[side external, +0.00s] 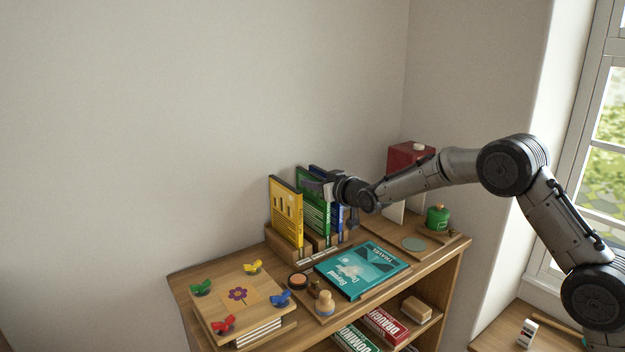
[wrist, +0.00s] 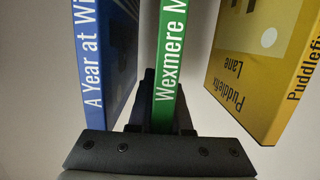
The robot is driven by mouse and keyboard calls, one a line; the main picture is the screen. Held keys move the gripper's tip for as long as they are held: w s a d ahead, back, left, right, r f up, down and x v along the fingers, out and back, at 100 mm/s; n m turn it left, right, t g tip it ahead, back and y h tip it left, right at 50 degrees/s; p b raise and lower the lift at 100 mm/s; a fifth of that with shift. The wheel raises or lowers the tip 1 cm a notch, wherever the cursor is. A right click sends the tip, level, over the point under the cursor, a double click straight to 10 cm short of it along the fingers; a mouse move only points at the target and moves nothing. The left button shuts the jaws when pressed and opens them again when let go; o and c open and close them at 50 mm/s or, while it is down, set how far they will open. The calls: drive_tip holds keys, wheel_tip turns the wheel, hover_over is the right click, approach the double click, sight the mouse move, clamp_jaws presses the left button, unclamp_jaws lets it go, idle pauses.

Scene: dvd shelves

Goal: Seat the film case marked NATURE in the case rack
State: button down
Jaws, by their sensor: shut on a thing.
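The green film case (side external: 313,208) stands upright between the yellow case and the blue case at the wooden case rack (side external: 288,247). No NATURE mark is readable; its spine shows "Wexmere M" in the wrist view (wrist: 169,60). My gripper (side external: 329,188) is shut on the green case near its upper part. In the wrist view the jaws (wrist: 160,115) close around its spine. The lower end of the green case is down at the rack, but I cannot tell whether it rests on the slot floor.
The yellow case (side external: 286,212) and blue case (wrist: 105,60) flank the green one closely. A teal TRAVEL case (side external: 362,268) lies flat in front. A flower press (side external: 238,300), stamp (side external: 325,303), green pot (side external: 437,217) and red box (side external: 408,157) occupy the shelf top.

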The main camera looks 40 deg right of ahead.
drive_tip(key=shift+f, duration=0.1)
drive_tip(key=c, duration=1.1)
unclamp_jaws()
drive_tip(key=shift+c, duration=0.2)
drive_tip(key=s+r, duration=0.2)
drive_tip(key=s, duration=1)
drive_tip(key=shift+r, duration=0.3)
